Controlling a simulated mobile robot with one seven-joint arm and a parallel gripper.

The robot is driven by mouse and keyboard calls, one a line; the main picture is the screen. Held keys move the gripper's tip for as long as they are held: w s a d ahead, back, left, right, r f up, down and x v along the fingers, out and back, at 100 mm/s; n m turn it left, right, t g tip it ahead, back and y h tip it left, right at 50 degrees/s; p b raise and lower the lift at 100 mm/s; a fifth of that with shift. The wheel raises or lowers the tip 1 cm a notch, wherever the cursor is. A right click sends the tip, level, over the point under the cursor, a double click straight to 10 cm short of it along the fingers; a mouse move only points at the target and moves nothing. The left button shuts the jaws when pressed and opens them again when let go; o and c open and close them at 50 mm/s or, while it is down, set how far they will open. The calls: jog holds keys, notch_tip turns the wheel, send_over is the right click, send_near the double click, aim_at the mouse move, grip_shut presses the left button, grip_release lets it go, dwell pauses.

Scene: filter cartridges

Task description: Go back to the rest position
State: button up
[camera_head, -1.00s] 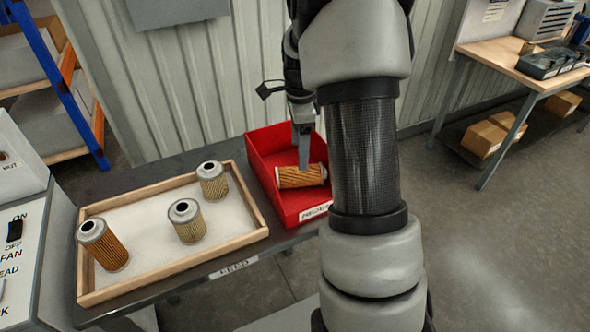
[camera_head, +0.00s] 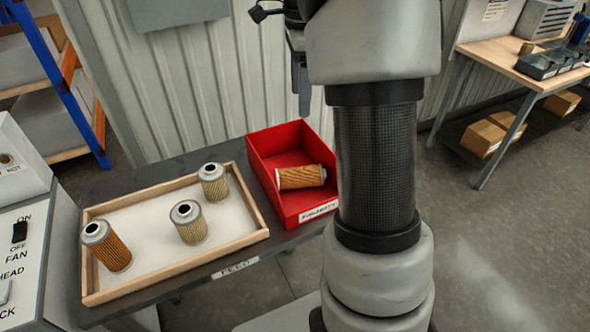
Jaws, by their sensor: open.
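My gripper (camera_head: 303,98) is raised above the back edge of the red bin, clear of everything, with its fingers pointing down. It is open and nothing shows in it. My own arm hides part of the gripper and of the bin's right side. An orange pleated filter cartridge (camera_head: 301,177) lies on its side in the red bin (camera_head: 268,186). In the wooden tray stand an orange-brown cartridge (camera_head: 113,252) and two paler ones, one in the middle (camera_head: 190,228) and one at the back right (camera_head: 214,187).
The wooden-rimmed tray (camera_head: 176,277) and the bin share a dark table (camera_head: 131,170). A control panel (camera_head: 20,260) stands at the left, a blue-orange shelf (camera_head: 62,85) behind it. A workbench (camera_head: 510,75) with boxes stands at the far right. Open floor lies between.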

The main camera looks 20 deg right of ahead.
jog(key=shift+r, duration=0.3)
jog(key=s+a+r+n+t+p, duration=0.2)
jog(key=s+a+r+n, duration=0.35)
jog(key=s+n, duration=0.2)
jog(key=s+a+r+n+t+p, duration=0.2)
jog(key=s+a+r+n+p, duration=0.15)
jog(key=s+a+n, duration=0.45)
jog(key=s+f+n+t, duration=0.1)
jog(key=s+n, duration=0.4)
jog(key=s, duration=0.2)
jog(key=shift+s+a+f+t, duration=0.3)
jog(key=shift+a, duration=0.1)
jog(key=shift+n, duration=0.25)
